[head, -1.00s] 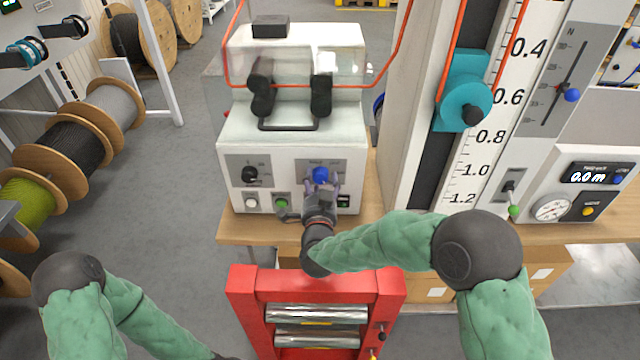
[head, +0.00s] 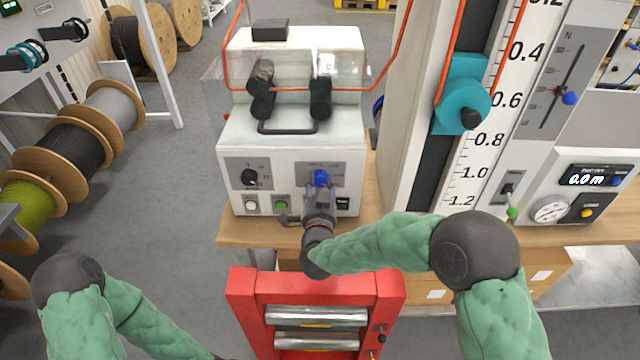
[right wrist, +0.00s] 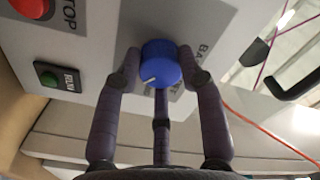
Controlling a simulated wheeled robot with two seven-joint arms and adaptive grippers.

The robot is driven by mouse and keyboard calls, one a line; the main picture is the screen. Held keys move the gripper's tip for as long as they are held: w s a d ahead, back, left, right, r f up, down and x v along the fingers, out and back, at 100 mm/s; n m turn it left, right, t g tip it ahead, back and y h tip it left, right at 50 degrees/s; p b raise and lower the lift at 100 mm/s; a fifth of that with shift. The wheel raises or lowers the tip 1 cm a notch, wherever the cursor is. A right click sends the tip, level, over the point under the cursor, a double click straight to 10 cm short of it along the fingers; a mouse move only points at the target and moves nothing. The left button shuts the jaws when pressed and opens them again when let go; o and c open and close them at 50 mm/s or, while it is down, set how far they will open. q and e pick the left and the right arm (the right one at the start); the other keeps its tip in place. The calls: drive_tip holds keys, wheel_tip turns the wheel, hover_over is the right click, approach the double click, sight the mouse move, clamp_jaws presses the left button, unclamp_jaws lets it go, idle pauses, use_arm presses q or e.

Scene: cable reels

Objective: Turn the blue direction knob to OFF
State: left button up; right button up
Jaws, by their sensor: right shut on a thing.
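The blue direction knob (head: 320,178) is on the front panel of the white machine (head: 240,140). In the right wrist view the knob (right wrist: 160,62) sits between my right gripper's fingers (right wrist: 160,75), which are closed on its sides. A white pointer mark on the knob faces the lower left of that view. The label behind it is partly hidden by the knob and fingers, and I cannot read an OFF mark. My right gripper (head: 320,192) reaches the knob from below in the head view. My left arm shows at lower left, but its gripper is out of view.
A black knob (head: 250,176) is left of the blue one. White and green buttons sit below; the green RUN button (right wrist: 57,75) and a red STOP button (right wrist: 30,6) show in the wrist view. A red roller stand (head: 245,285) is in front. A measuring column (head: 487,110) stands right.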

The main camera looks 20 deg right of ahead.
drive_tip(key=n+p, duration=0.1)
drive_tip(key=n, duration=0.3)
drive_tip(key=shift+f+p, duration=0.1)
drive_tip(key=shift+p, duration=0.2)
drive_tip(key=n+p, duration=0.2)
drive_tip(key=n, duration=0.2)
drive_tip(key=shift+f+n, duration=0.1)
drive_tip(key=shift+n, duration=0.3)
drive_tip(key=n+p, duration=0.1)
drive_tip(key=n, duration=0.3)
drive_tip(key=shift+s+p, duration=0.1)
drive_tip(key=shift+p, duration=0.25)
drive_tip(key=shift+f+n+p, duration=0.1)
drive_tip(key=shift+n+p, duration=0.5)
drive_tip(key=shift+n, duration=1.2)
drive_tip(key=shift+f, duration=0.1)
drive_tip(key=o, duration=1)
drive_tip(key=shift+c, duration=0.2)
drive_tip(key=shift+o, duration=0.9)
drive_tip(key=shift+r, duration=0.2)
